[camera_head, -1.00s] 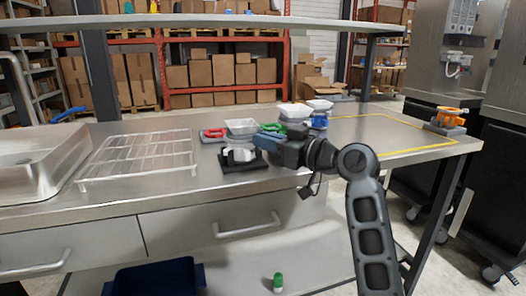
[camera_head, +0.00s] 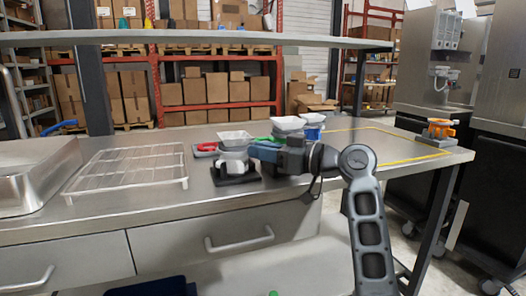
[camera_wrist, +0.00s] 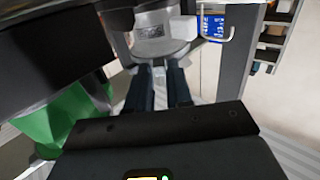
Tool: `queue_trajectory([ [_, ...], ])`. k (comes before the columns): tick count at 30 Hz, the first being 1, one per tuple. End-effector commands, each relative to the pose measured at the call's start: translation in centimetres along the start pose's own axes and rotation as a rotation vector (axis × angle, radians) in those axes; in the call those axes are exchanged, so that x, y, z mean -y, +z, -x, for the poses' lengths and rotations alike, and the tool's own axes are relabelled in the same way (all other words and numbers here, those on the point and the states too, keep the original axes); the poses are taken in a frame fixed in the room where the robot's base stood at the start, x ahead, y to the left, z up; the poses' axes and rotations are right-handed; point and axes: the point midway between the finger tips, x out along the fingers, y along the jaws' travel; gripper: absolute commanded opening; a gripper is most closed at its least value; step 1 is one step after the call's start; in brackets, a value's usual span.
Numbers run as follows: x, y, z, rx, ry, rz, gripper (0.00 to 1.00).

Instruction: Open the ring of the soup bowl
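A white square bowl (camera_head: 236,137) sits above a white ring-like holder (camera_head: 233,157) on a black base (camera_head: 236,177) on the steel table. I cannot tell whether this is the soup bowl, or whether the ring is open. My gripper (camera_head: 252,151) is just right of the white holder, its dark blue fingers pointing left at it. In the wrist view, my gripper (camera_wrist: 160,78) has its two fingers apart, with a narrow pale strip showing between them. A white and grey rounded part (camera_wrist: 157,48) with a small label lies just beyond the tips. Contact is unclear.
More white bowls (camera_head: 288,124) stand behind my gripper, near a blue holder (camera_head: 312,134). A red holder (camera_head: 205,149) is at the left, an orange one (camera_head: 438,130) at the far right. A wire rack (camera_head: 130,168) lies left. The yellow-outlined area (camera_head: 375,141) is clear.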

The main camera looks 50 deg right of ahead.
Motion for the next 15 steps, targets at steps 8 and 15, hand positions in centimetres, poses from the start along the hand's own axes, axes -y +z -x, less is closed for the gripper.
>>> queue_trajectory([
  [8, 0.01, -0.03, 0.00, -0.001, 0.000, 0.000, 0.40],
  [15, -0.03, -0.06, 0.45, -0.002, 0.001, 0.000, 0.40],
])
